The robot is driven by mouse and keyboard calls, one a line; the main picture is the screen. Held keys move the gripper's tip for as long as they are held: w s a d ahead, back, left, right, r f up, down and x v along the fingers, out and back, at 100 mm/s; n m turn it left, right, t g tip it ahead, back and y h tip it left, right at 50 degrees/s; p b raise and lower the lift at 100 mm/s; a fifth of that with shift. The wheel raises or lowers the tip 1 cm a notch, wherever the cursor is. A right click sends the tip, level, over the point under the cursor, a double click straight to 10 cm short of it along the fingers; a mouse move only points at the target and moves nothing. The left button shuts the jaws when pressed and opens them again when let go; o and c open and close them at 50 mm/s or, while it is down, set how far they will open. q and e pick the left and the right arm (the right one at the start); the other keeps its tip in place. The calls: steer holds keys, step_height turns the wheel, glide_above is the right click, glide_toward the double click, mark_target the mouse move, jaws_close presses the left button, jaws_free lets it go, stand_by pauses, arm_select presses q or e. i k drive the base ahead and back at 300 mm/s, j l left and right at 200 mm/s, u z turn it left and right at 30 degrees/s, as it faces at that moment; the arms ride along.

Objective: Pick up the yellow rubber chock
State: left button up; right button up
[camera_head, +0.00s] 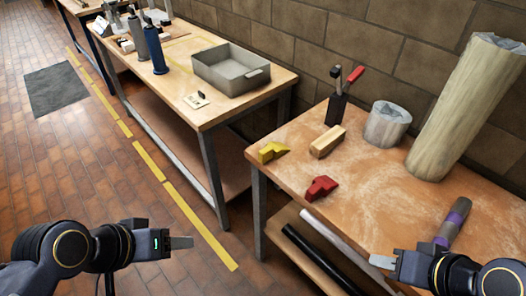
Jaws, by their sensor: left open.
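The yellow rubber chock (272,151) lies on the near wooden workbench (390,195), close to its left corner. A red chock of similar shape (321,188) lies nearer to me on the same bench. My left gripper (186,242) is open and empty, out over the floor at the lower left, well away from the yellow chock. My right gripper (376,261) is at the bench's front edge, lower right, also apart from the chocks. Its jaws show edge-on, so their opening cannot be made out.
A wooden block (327,142) sits just right of the yellow chock. A dark holder with a red-handled tool (337,108), a grey roll (387,124), a tall pale cylinder (468,105) and a purple-banded tool (453,222) share the bench. A second bench with a grey tray (230,76) stands behind left.

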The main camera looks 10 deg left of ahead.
mark_target(275, 150)
steer(key=z, duration=1.65)
steer(key=u, duration=1.75)
steer(key=i+j+z, duration=0.2)
steer(key=i+j, duration=0.25)
steer(key=i+j+z, duration=0.15)
steer(key=i+j, duration=0.3)
steer(key=j, duration=0.15)
